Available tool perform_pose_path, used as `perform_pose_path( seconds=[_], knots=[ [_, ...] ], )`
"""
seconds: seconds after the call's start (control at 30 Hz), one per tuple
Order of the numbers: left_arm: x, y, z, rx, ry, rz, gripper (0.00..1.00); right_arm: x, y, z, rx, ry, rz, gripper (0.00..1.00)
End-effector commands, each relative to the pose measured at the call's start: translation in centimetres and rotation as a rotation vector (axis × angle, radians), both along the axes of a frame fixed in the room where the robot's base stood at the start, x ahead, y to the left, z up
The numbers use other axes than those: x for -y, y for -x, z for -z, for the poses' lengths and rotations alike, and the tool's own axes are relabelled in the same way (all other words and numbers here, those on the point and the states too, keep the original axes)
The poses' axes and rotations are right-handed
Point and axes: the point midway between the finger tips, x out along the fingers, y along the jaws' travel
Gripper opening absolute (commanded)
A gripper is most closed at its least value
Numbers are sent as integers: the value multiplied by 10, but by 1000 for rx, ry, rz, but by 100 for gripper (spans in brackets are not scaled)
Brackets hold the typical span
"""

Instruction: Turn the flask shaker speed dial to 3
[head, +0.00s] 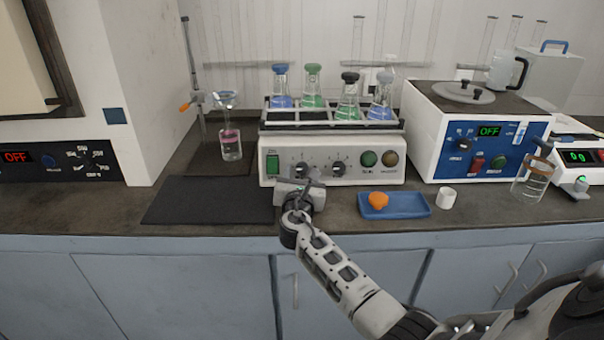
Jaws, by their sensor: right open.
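The flask shaker (272,147) is a white box in the middle of the bench, with a dark tray on top holding several flasks with blue, green and black stoppers. Its front panel has a green switch (272,165), a left black dial (302,169), a right black dial (338,168) and two round buttons. The dial markings are too small to read. My right gripper (311,178) is open at the lower front of the panel, close to the left dial. It partly covers that dial's lower side; I cannot tell whether it touches. My left gripper is not in view.
A blue tray (410,211) with an orange object and a small white cup (446,197) stand right of my gripper. A blue-fronted bath (472,151) reading OFF and a glass beaker (531,184) are further right. A dark mat (205,203) lies clear at left.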

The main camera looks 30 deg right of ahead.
Motion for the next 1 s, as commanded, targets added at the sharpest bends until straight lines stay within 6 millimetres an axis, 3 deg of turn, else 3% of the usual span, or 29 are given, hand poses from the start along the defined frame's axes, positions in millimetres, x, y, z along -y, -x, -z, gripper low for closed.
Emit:
perform_pose_path(
  seconds=[0.2, 0.47, 0.63, 1.0],
  knots=[
    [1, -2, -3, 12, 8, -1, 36, 9, -12, 0, 0, 0, 0, 52],
    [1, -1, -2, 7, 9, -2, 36, 10, -12, 0, 0, 0, 0, 52],
    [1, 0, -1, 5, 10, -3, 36, 9, -12, 0, 0, 0, 0, 7],
    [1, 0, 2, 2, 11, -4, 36, 9, -12, 1, 19, -33, 16, 8]
  ],
)
